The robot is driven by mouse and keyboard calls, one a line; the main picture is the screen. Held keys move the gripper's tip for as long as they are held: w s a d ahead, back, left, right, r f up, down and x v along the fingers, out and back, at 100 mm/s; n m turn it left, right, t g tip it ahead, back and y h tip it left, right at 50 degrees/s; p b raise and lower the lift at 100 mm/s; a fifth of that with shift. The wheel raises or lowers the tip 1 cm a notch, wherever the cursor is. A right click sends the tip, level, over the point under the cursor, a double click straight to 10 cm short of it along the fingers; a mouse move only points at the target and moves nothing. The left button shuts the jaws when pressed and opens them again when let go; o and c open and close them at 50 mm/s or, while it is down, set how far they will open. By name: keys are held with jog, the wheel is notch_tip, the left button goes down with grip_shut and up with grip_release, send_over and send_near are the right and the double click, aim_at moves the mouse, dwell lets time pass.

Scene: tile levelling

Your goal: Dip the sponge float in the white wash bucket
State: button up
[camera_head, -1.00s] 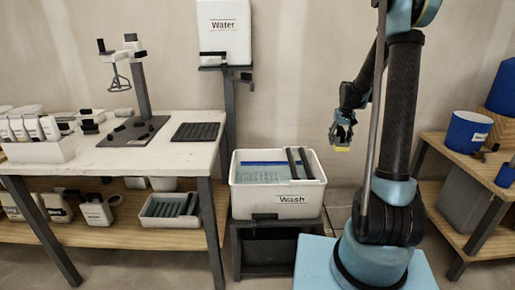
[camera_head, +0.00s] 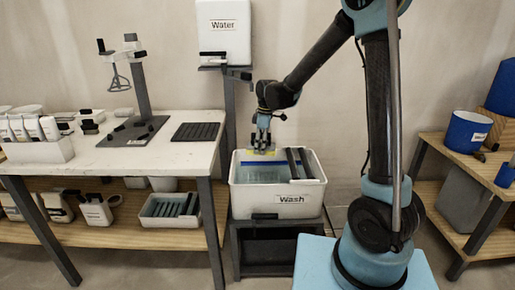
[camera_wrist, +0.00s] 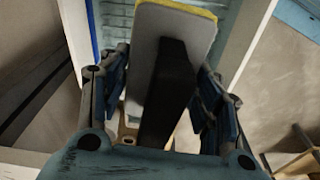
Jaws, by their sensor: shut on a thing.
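The white wash bucket (camera_head: 277,199), labelled "Wash", stands on a dark stand in the middle of the head view. Its rim and pale blue ribbed inside also show in the wrist view (camera_wrist: 113,14). My gripper (camera_head: 262,143) is above the back left part of the bucket, pointing down. It is shut on the dark handle of the sponge float (camera_wrist: 172,38), which has a grey plate and a yellow sponge edge. In the head view the float (camera_head: 262,152) is a small yellow-grey strip near the bucket's rim height. I cannot tell whether it touches anything inside.
Two dark bars (camera_head: 299,163) lie across the bucket's right side. A white work table (camera_head: 120,155) with a mixer stand is to the left. The white water tank (camera_head: 224,30) hangs behind. A wooden shelf (camera_head: 440,150) with blue buckets is at the right.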

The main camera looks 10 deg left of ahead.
jog(key=shift+s+a+r+n, duration=0.1)
jog(key=shift+s+a+n, duration=0.5)
jog(key=shift+s+a, duration=0.3)
jog(key=shift+s+a+f, duration=0.1)
jog(key=shift+s+f, duration=0.1)
jog(key=shift+f, duration=9.75)
jog(key=shift+r, duration=9.75)
